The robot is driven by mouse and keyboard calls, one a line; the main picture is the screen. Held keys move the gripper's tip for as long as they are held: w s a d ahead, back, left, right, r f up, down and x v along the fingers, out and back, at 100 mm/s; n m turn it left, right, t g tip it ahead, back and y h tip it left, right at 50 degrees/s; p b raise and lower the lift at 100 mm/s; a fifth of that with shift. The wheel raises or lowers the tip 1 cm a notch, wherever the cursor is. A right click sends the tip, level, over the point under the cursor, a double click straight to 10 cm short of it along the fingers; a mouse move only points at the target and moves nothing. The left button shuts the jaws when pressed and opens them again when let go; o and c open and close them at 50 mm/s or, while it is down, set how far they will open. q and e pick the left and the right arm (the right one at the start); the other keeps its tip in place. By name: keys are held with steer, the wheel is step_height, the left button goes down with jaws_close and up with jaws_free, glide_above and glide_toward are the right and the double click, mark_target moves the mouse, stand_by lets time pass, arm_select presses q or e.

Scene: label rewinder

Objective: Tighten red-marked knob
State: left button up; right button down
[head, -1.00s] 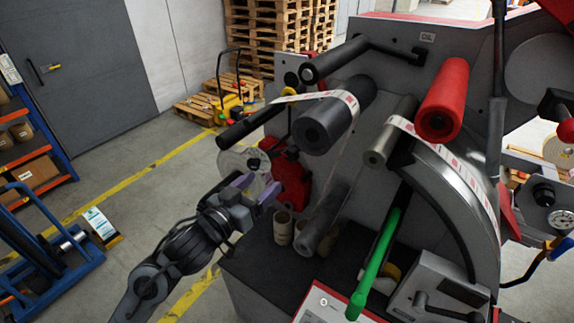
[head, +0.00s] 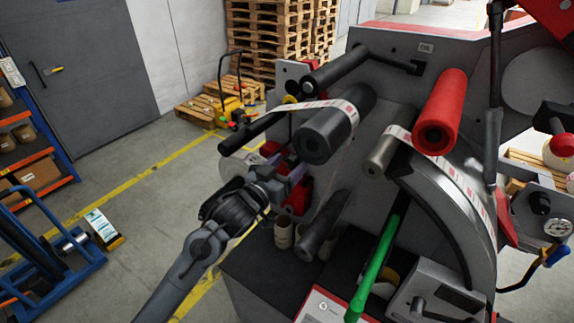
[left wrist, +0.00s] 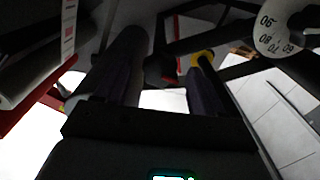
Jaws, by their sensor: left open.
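My left gripper (head: 285,170) is open at the left side of the grey rewinder, in front of its red bracket (head: 297,200). In the left wrist view its two dark purple fingers (left wrist: 165,72) stand apart. A dark knob (left wrist: 158,70) with a little red by it shows between them, and the fingers do not visibly close on it. The picture is too dark to tell whether either finger touches it. In the head view the gripper hides the knob. My right gripper is not in view.
A white numbered dial (left wrist: 276,28) shows beside the fingers. Above the gripper are a black roller (head: 252,132) and a large grey roller (head: 322,135) carrying the label web. Cardboard cores (head: 283,230) stand below.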

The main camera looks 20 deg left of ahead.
arm_select(q)
steer(key=c, duration=1.1)
steer(key=shift+o, duration=0.2)
